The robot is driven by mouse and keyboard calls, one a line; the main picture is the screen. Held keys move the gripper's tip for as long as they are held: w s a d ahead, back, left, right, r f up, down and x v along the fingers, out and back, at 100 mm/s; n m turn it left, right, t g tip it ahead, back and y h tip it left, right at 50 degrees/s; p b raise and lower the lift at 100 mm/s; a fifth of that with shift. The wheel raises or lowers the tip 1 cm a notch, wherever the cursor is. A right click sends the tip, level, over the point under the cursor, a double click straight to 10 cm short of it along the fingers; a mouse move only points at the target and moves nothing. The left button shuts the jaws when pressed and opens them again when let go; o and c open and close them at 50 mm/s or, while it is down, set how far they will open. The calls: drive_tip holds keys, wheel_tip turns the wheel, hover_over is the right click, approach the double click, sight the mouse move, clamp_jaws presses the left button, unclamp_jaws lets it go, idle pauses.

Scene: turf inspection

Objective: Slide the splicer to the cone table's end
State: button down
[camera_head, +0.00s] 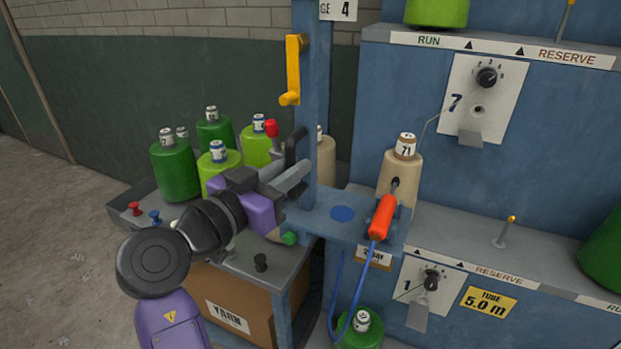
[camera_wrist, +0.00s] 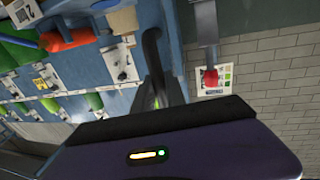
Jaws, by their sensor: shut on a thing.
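The splicer (camera_head: 383,217) is an orange tool with a blue hose. It rests on a blue shelf plate (camera_head: 342,213) joined to a blue upright (camera_head: 312,100); it also shows in the wrist view (camera_wrist: 68,41). A black handle (camera_head: 295,145) stands at the upright's left side and appears in the wrist view (camera_wrist: 152,50). My gripper (camera_head: 298,170) is shut on this handle; the exact finger contact is partly hidden. The cone table (camera_head: 256,262) is at the left, with several green cones (camera_head: 175,170) on its far part.
A yellow crank (camera_head: 293,70) hangs on the upright. The blue machine (camera_head: 500,220) stands at the right, with a tan cone (camera_head: 398,175) close behind the splicer. A cardboard box (camera_head: 230,302) is under the table. Open floor (camera_head: 60,250) lies left.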

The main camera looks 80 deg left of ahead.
drive_tip(key=shift+s+a, duration=0.15)
drive_tip(key=shift+s, duration=0.1)
drive_tip(key=c, duration=1.4)
unclamp_jaws()
drive_tip(key=shift+o, duration=0.2)
drive_tip(key=shift+w, duration=0.1)
drive_tip(key=v, duration=0.8)
drive_tip(key=shift+b, duration=0.45)
